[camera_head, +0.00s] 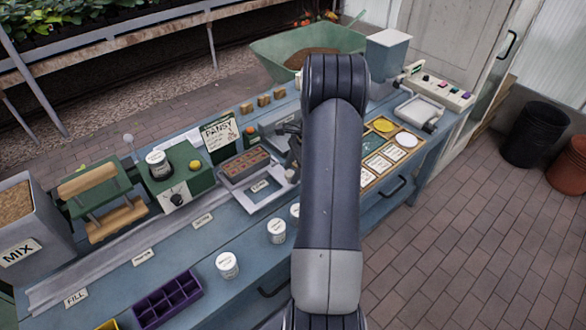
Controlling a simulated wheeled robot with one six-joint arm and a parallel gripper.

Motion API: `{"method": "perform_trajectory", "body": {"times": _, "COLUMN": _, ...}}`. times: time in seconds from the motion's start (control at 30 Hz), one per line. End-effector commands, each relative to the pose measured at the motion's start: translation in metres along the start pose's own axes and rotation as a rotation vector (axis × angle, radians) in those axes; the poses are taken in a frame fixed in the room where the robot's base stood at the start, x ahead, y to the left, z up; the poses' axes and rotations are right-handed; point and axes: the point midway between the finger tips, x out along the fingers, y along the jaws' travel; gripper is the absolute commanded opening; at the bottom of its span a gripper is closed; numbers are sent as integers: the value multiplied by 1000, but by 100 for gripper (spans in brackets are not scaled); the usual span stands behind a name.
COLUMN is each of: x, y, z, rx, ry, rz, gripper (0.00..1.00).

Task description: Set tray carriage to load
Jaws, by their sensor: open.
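The tray carriage (262,197) is a light grey metal holder on a long grey rail (110,268) along the bench. It carries a brown seed tray (243,164) with several cells and has a small white label that I cannot read clearly. The carriage stands right of the green machine with the dial, beyond the last rail label visible. My gripper (291,150) is open, at the carriage's right side and partly hidden by my arm. I cannot tell whether it touches the carriage. A load label is not readable in this view.
Along the bench stand a MIX hopper (32,215), a green roller machine (98,200), a green dial machine (176,180) and a PANSY sign (219,133). White pots (227,265) and a purple cell tray (166,300) lie near the front edge. Rail labels include FILL (76,298).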

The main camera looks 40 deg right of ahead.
Motion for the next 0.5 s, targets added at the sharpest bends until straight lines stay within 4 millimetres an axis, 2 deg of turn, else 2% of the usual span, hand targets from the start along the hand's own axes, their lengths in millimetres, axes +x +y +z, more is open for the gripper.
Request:
{"method": "perform_trajectory", "body": {"times": 0.17, "x": -8, "y": -1, "z": 0, "rx": -1, "ry": 1, "rz": -3, "gripper": 51}}
{"method": "perform_trajectory", "body": {"times": 0.27, "x": -23, "y": -1, "z": 0, "rx": -1, "ry": 1, "rz": -4, "gripper": 51}}
{"method": "perform_trajectory", "body": {"times": 0.5, "x": -72, "y": -1, "z": -1, "rx": 0, "ry": 2, "rz": -5, "gripper": 51}}
